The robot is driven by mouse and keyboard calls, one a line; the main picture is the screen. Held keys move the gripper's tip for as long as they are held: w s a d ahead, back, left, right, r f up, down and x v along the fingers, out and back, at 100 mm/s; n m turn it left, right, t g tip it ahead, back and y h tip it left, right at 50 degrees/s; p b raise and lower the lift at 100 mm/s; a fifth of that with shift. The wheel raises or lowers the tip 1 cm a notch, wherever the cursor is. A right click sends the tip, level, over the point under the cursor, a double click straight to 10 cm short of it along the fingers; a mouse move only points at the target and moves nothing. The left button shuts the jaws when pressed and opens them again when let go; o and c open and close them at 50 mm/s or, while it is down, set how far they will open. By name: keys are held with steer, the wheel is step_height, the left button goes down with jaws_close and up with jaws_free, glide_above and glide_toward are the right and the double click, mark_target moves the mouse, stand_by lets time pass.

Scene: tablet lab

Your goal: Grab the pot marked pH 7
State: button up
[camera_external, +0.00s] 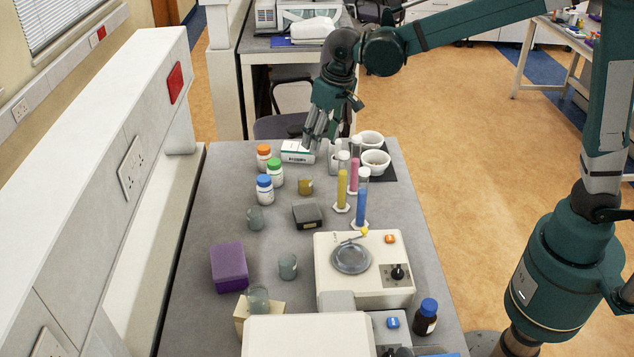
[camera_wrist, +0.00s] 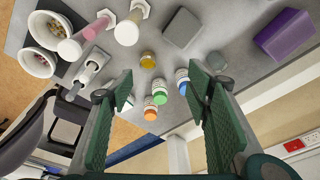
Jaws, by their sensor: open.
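Three white pots stand grouped at the bench's far left: one with an orange cap (camera_external: 264,157), one with a green cap (camera_external: 275,173) and one with a blue cap (camera_external: 265,188). In the wrist view the orange-capped (camera_wrist: 151,113), green-capped (camera_wrist: 160,96) and blue-capped (camera_wrist: 183,80) pots show between my fingers, some way beyond them. Their labels are too small to read, so I cannot tell which is marked pH 7. My gripper (camera_external: 318,137) is open and empty, above the bench's far end, to the right of the pots.
A white box (camera_external: 297,151) lies beneath my gripper. Cylinders with yellow (camera_external: 342,187), pink (camera_external: 354,172) and blue (camera_external: 361,205) contents stand to the right, near white bowls (camera_external: 375,162). An amber jar (camera_external: 306,186) and a grey box (camera_external: 307,216) are nearer.

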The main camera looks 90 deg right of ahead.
steer(key=m+g+p, duration=0.1)
steer(key=m+p, duration=0.1)
steer(key=p, duration=0.1)
glide_above(305, 183)
steer(key=s+d, duration=0.1)
step_height(305, 183, down, 5)
step_height(305, 183, down, 11)
steer(key=shift+d+f, duration=0.15)
steer(key=shift+d, duration=0.1)
steer(key=shift+w+d+f, duration=0.1)
steer(key=shift+d+f, duration=0.05)
steer(key=shift+f, duration=1.1)
steer(key=shift+w+d+f+p, duration=0.1)
steer(key=shift+d+f, duration=0.05)
steer(key=shift+f, duration=0.7)
steer(key=shift+w+d+f+p, duration=0.1)
steer(key=shift+f, duration=0.75)
steer(key=shift+w+d+f+p, duration=0.1)
steer(key=shift+d+f, duration=0.05)
steer(key=shift+f, duration=0.7)
steer(key=c, duration=1)
